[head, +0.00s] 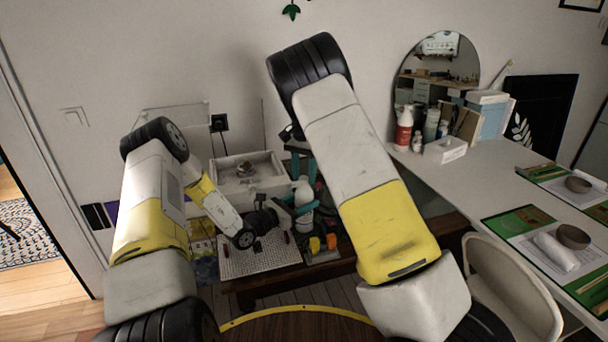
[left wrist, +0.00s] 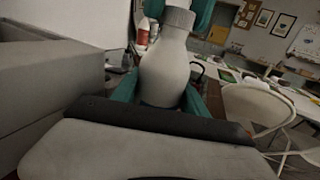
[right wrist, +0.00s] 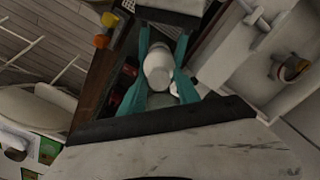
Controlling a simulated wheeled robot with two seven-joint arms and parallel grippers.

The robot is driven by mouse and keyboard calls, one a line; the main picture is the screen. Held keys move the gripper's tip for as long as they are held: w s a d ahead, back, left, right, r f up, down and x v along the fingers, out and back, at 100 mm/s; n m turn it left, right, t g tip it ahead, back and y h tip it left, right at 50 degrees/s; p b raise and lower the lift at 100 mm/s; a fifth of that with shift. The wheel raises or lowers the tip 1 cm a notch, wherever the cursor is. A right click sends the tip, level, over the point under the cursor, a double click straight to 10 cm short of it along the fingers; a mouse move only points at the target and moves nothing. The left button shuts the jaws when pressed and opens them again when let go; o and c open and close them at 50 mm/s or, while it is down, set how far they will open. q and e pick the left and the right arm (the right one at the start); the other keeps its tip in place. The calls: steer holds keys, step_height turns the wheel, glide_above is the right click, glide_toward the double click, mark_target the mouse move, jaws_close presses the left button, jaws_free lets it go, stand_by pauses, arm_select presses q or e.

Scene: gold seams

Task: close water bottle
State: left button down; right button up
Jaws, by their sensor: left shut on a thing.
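A white bottle (head: 303,190) stands upright above the low table in the head view. In the left wrist view the bottle (left wrist: 165,72) has a greyish ridged cap-like top (left wrist: 178,19). My left gripper (head: 288,209) is shut on its body, with teal fingers on both sides. My right gripper (head: 298,160) is above the bottle, pointing down. In the right wrist view its teal fingers (right wrist: 163,62) stand apart, one on each side of the bottle's white top (right wrist: 158,66). Whether they touch it cannot be told. How tightly the cap sits is not visible.
A low wooden table holds a white perforated board (head: 258,262), yellow and orange pieces (head: 323,243) and a white open box (head: 246,174). A long white desk (head: 470,180) with a red-and-white bottle (head: 403,130) and a white chair (head: 510,285) are at the right.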

mark_target(297, 204)
steer(key=shift+o, duration=1)
step_height(297, 204, up, 12)
arm_select(q)
steer(key=c, duration=0.5)
jaws_free()
steer(key=shift+a, duration=0.1)
steer(key=v, duration=0.7)
steer(key=shift+s+a, duration=0.2)
steer(key=shift+s, duration=0.1)
